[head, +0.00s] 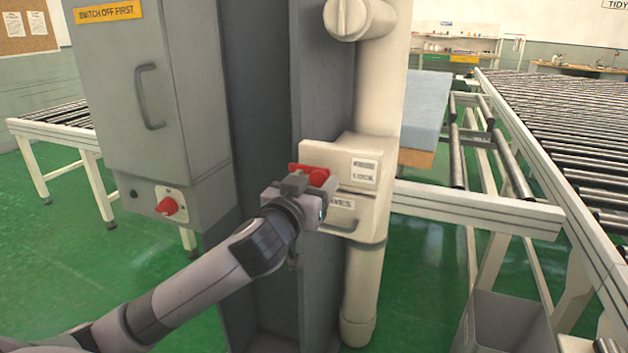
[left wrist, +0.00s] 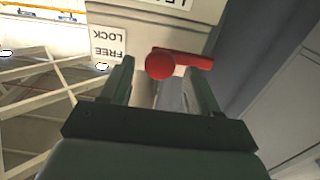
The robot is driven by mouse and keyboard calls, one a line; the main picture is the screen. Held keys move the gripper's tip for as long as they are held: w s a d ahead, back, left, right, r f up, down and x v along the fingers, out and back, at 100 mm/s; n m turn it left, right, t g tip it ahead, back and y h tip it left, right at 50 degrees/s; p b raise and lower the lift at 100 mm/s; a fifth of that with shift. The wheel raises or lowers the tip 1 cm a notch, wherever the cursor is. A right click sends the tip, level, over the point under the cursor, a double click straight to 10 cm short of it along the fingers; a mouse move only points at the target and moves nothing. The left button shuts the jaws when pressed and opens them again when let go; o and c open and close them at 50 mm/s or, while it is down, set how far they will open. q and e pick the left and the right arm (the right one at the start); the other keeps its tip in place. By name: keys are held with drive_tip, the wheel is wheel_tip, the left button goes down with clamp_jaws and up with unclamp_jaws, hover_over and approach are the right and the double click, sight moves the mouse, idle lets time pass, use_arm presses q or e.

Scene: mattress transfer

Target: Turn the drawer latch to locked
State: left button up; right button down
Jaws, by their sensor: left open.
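The red drawer latch (head: 308,173) is on the front of a cream drawer box (head: 345,150) fixed to a post. It has a round knob and a short bar, which points left in the head view, away from the LOCK label (head: 363,172). My left gripper (head: 312,187) is at the latch and hides part of it. In the left wrist view, the open fingers of my left gripper (left wrist: 158,72) stand either side of the red knob (left wrist: 160,65); the bar runs right, past one fingertip. Contact cannot be told. My right gripper is not in view.
A grey cabinet (head: 130,95) with a red rotary switch (head: 168,206) stands left of the latch. A cream post (head: 375,110) carries the drawer box. Roller conveyors (head: 560,120) are at right, with a grey bin (head: 500,325) below. Green floor is open between them.

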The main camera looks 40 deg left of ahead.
use_arm(q)
drive_tip(key=shift+w, duration=0.25)
clamp_jaws()
